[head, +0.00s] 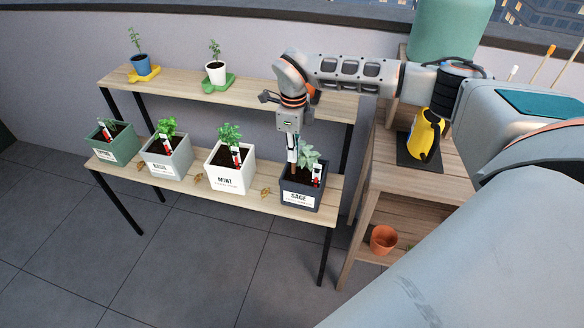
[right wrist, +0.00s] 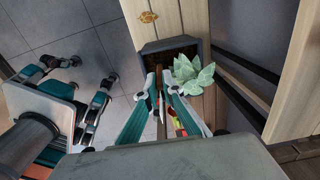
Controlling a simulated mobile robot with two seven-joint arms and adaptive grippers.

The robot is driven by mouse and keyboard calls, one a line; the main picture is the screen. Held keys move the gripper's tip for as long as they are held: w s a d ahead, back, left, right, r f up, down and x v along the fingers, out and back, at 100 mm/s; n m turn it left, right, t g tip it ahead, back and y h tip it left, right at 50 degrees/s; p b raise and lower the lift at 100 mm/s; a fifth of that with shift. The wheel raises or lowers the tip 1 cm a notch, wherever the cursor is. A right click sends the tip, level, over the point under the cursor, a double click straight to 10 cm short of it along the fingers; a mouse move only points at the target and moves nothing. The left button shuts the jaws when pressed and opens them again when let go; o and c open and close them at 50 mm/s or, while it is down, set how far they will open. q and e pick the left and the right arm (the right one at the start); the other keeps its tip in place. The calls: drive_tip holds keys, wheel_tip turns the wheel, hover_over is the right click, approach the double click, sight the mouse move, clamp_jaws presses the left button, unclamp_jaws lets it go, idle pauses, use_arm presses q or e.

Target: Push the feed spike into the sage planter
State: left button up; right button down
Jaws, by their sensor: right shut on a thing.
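The sage planter (head: 300,196) is a dark square pot labelled SAGE at the right end of the lower shelf. It holds a grey-green plant (head: 309,158) and a red and white tag (head: 317,174). My right gripper (head: 292,158) points down over the planter's left part, beside the plant. It is shut on a thin brown feed spike (head: 294,170). In the right wrist view the spike (right wrist: 161,122) lies between the fingertips, over the pot's dark inside. I cannot tell whether its tip touches the soil.
Mint (head: 230,174), basil (head: 168,158) and another green planter (head: 113,143) stand left on the same shelf (head: 262,190). The upper shelf (head: 185,82) behind carries two small pots.

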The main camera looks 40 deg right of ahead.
sight(293, 173)
wheel_tip(293, 173, down, 2)
wheel_tip(293, 173, down, 4)
drive_tip(key=shift+f+b, duration=0.1)
drive_tip(key=shift+b, duration=0.4)
drive_tip(key=c, duration=2.2)
unclamp_jaws()
